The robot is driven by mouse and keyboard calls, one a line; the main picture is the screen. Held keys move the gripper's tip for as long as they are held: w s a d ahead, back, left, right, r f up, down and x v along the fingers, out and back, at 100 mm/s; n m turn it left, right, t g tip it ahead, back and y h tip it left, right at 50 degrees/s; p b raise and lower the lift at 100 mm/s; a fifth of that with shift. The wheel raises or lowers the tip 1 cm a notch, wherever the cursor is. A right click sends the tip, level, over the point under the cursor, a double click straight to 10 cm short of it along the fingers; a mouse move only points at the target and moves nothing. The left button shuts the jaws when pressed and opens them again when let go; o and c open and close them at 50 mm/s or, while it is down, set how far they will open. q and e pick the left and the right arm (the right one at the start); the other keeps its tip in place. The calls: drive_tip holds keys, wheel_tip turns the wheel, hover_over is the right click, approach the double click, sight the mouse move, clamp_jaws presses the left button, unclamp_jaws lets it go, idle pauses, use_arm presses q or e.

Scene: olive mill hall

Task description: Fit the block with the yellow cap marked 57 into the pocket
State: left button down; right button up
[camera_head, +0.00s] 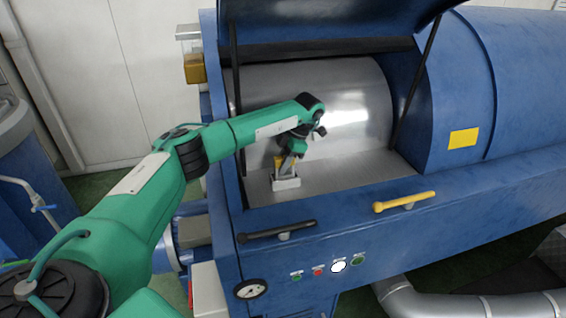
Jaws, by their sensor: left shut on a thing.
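My left gripper (288,164) reaches into the open blue machine and points down. It is shut on a small block with a yellow cap (279,161); the mark on the cap is too small to read. The block is largely hidden by the gripper. Just below is a small pale holder with the pocket (286,184), standing on the metal floor near the front left corner of the opening. The block is at or just above the pocket; I cannot tell whether it is inside. My right gripper is not in view.
The blue machine (340,240) has a raised lid (330,18) held by dark struts on both sides. A curved metal drum wall (350,105) stands behind the holder. A black handle (275,232) and a yellow handle (405,201) sit on the front edge. The metal floor right of the holder is clear.

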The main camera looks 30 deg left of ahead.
use_arm(q)
drive_tip(key=shift+f+b, duration=0.45)
drive_tip(key=shift+f, duration=0.4)
drive_tip(key=c, duration=1.2)
unclamp_jaws()
drive_tip(key=shift+o, duration=0.2)
drive_tip(key=shift+w+r, duration=0.1)
drive_tip(key=shift+r, duration=0.05)
drive_tip(key=b+v, duration=0.3)
drive_tip(key=v, duration=0.1)
drive_tip(key=shift+d, duration=0.1)
drive_tip(key=v, duration=0.9)
drive_tip(key=shift+r+b, duration=0.25)
drive_tip(key=shift+b, duration=0.15)
